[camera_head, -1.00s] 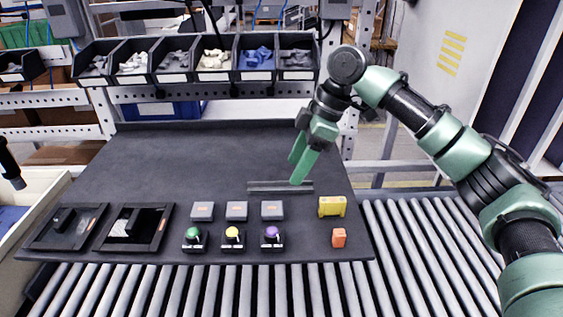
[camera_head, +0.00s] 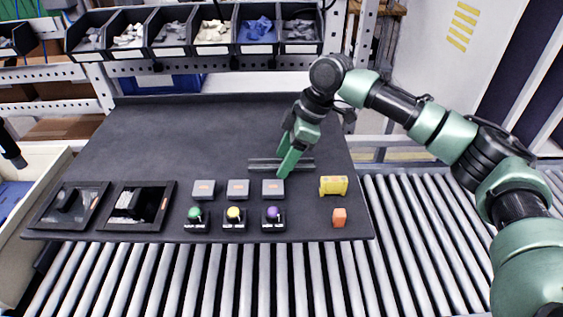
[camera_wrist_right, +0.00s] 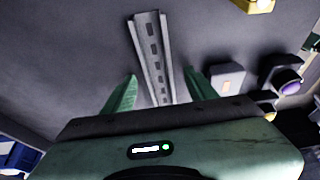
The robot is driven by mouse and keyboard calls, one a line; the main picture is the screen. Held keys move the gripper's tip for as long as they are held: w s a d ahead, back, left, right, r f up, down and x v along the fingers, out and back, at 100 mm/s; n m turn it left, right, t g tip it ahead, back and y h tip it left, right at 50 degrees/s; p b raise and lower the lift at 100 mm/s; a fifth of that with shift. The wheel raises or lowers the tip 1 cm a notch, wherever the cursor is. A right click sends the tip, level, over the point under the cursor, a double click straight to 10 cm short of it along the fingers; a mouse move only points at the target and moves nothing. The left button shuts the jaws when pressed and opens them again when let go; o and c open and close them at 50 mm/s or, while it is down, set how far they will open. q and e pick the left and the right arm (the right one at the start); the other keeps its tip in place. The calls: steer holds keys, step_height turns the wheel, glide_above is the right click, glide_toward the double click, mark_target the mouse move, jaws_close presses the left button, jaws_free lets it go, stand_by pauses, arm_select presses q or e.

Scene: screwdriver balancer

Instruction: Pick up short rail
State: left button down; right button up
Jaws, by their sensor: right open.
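The short rail is a grey slotted metal strip (camera_head: 303,164) lying on the dark work mat (camera_head: 190,130), behind the row of grey boxes. My right gripper (camera_head: 287,166) is open over the rail, fingers pointing down. In the right wrist view the rail (camera_wrist_right: 152,50) runs away from between the two green fingertips (camera_wrist_right: 160,92). The gap between the fingers spans the rail's width, and I cannot tell whether they touch it. The near end of the rail is hidden behind the gripper body. My left gripper is not in view.
Grey boxes (camera_head: 238,189) and coloured knobs (camera_head: 234,215) stand in front of the rail. Black trays (camera_head: 137,206) lie at left. Rollers (camera_head: 420,240) surround the mat's front and right.

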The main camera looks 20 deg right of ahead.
jaws_close()
steer(key=shift+r, duration=0.1)
